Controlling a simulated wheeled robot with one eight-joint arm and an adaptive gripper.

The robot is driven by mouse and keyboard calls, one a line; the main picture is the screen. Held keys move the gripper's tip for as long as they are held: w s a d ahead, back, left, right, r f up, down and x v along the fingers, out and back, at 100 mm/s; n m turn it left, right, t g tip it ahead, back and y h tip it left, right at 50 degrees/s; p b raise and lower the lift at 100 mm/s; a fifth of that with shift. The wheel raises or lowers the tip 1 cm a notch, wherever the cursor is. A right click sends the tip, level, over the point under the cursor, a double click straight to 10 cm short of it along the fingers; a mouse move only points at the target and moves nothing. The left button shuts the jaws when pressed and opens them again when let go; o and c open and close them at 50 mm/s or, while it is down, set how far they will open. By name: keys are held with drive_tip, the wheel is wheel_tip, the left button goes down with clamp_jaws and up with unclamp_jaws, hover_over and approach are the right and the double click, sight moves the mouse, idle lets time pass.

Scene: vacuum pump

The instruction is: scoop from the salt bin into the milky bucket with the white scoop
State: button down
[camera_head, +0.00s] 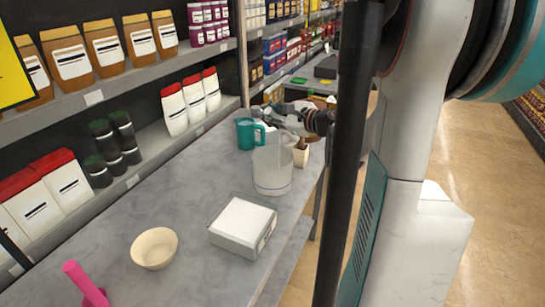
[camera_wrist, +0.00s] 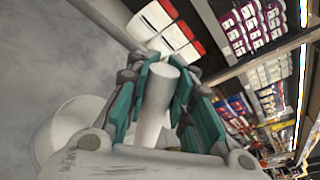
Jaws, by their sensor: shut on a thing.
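The milky bucket (camera_head: 272,178) stands upright on the grey counter, pale and see-through. My gripper (camera_head: 290,115) is above and just behind it, near the teal jug. In the wrist view my gripper (camera_wrist: 157,85) is shut on a white cylindrical handle, which I take to be the white scoop (camera_wrist: 155,105). The scoop's bowl is hidden or too blurred to make out. A pale round rim, likely the milky bucket (camera_wrist: 62,122), shows at the left of the wrist view. I cannot tell which container is the salt bin, and no salt is clearly visible.
A teal jug (camera_head: 245,134) stands close to my gripper. A small cream pot (camera_head: 301,157) is right of the bucket. A white-topped grey box (camera_head: 243,224), a cream bowl (camera_head: 154,248) and a pink-handled tool (camera_head: 84,284) lie nearer. Stocked shelves (camera_head: 120,84) line the left.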

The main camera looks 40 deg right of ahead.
drive_tip(key=shift+w+a+f+n+h, duration=0.2)
drive_tip(key=shift+a+f+n, duration=0.1)
drive_tip(key=shift+a, duration=0.3)
drive_tip(key=shift+w+a+f+n+h, duration=0.1)
drive_tip(key=shift+w+a+f+n, duration=0.15)
drive_tip(key=shift+a, duration=0.35)
drive_tip(key=shift+w+a+f+n+g+h+b, duration=0.15)
drive_tip(key=shift+a+f+n+g+h+b, duration=0.25)
drive_tip(key=shift+a+f+n, duration=1)
idle(1.1)
drive_tip(key=shift+a+f+b, duration=0.35)
drive_tip(key=shift+a+f, duration=0.1)
drive_tip(key=shift+f, duration=0.15)
drive_tip(key=shift+w+a+f+n+h+b, duration=0.1)
drive_tip(key=shift+a+f+n+h+b, duration=0.15)
drive_tip(key=shift+f+h+b, duration=0.3)
drive_tip(key=shift+a+f, duration=0.15)
drive_tip(key=shift+f, duration=0.2)
drive_tip(key=shift+f, duration=0.1)
drive_tip(key=shift+w+a+f+n+b, duration=0.15)
drive_tip(key=shift+a+f+n+b, duration=0.5)
drive_tip(key=shift+a, duration=0.25)
